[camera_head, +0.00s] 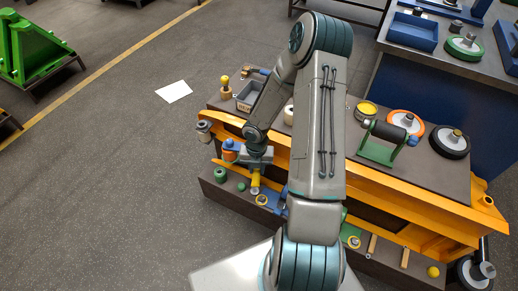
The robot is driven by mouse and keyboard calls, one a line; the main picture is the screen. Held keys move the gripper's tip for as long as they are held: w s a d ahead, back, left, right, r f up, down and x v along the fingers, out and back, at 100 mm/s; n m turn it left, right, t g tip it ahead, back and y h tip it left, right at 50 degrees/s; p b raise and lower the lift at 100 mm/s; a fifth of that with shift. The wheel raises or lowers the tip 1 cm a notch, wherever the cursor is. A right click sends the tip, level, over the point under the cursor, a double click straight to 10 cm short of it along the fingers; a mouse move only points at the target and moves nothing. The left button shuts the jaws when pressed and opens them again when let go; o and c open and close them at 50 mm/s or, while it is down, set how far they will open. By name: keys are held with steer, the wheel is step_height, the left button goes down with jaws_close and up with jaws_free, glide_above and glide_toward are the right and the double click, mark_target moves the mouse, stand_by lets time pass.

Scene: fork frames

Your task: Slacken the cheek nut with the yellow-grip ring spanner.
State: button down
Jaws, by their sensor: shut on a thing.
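My gripper (255,168) is at the left part of the orange-framed bench, above its lower front shelf. It is shut on a yellow grip (256,180), which hangs upright below the fingers; I take it to be the yellow-grip ring spanner. Its lower end is too small to make out clearly. A green fork frame (378,153) with a dark roller (390,134) and a blue end piece (413,141) stands on the bench top, right of my arm and well apart from my gripper. I cannot tell which part is the cheek nut.
An orange-rimmed wheel (405,123), a black wheel (450,141) and a yellow-topped tin (366,110) stand on the bench top. My arm hides the bench's middle. Open floor lies left.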

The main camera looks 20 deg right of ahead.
steer(key=shift+s+d+n+p, duration=0.35)
steer(key=shift+d+n+p, duration=0.45)
steer(key=shift+w+a+m, duration=0.3)
steer(key=shift+a+m, duration=0.2)
stand_by(0.7)
steer(key=c, duration=1.8)
jaws_free()
jaws_close()
steer(key=shift+a, duration=0.25)
steer(key=shift+r+p, duration=0.75)
steer(key=shift+p, duration=0.7)
steer(key=shift+r+p, duration=0.5)
steer(key=shift+p, duration=0.15)
